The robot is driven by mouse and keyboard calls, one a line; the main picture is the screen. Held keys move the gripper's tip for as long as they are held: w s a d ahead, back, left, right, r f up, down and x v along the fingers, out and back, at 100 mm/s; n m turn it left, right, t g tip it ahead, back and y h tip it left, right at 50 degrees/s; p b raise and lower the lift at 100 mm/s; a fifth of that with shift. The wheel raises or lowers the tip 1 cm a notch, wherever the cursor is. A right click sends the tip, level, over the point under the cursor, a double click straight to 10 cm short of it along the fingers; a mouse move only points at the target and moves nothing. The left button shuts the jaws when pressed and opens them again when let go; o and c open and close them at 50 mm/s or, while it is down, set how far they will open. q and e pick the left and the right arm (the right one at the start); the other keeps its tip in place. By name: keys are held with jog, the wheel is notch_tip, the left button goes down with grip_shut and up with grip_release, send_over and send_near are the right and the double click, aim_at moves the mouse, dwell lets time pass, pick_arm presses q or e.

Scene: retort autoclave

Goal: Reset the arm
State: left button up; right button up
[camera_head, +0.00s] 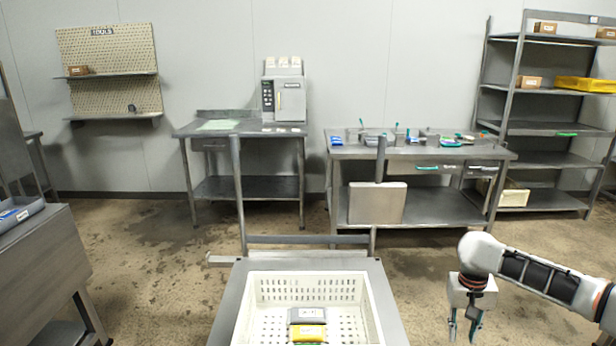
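My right arm (545,278) comes in from the right edge, with a white and orange wrist. My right gripper (464,330) hangs pointing down, to the right of the cart. Its two dark fingers show a gap between them, with nothing visible held. The lower tips are close to the picture's bottom edge. My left arm and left gripper are not in view.
A white crate (257,290) holding grey and yellow packs (308,316) sits on a metal cart (398,322) at bottom centre. A metal table (45,262) stands at left. Workbenches (440,208) and a shelf rack (545,128) stand behind. Floor beside my gripper is clear.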

jog(key=s+d+r+m+h, duration=0.1)
jog(key=s+d, duration=0.1)
jog(key=d, duration=0.7)
jog(key=s+d+r+m, duration=0.1)
jog(key=s+d+m, duration=0.15)
jog(key=d, duration=0.55)
jog(key=s+a+f+n+t+y, duration=0.1)
jog(key=s+a+f+n+t, duration=0.2)
jog(key=f, duration=0.4)
jog(key=s+a+f+n, duration=0.4)
jog(key=s+f, duration=0.1)
jog(key=f, duration=0.2)
jog(key=s+a+f+n+t+y, duration=0.1)
jog(key=s+a+f+n+t, duration=0.2)
jog(key=f, duration=0.4)
jog(key=s+a+r+n+t+y, duration=0.1)
jog(key=s+a+r+n+t, duration=0.15)
jog(key=s+n, duration=0.3)
jog(key=s+a+r+n+t+y, duration=0.1)
jog(key=s+a+r+n+y, duration=0.15)
jog(key=s+n, duration=0.35)
jog(key=s+a+m+t+p, duration=0.1)
jog(key=a+m, duration=0.9)
jog(key=a, duration=1)
jog(key=shift+s+a+r+m+h+p, duration=0.3)
jog(key=shift+s+a+r+h+p, duration=0.1)
jog(key=shift+s+p, duration=0.3)
jog(key=shift+w, duration=0.1)
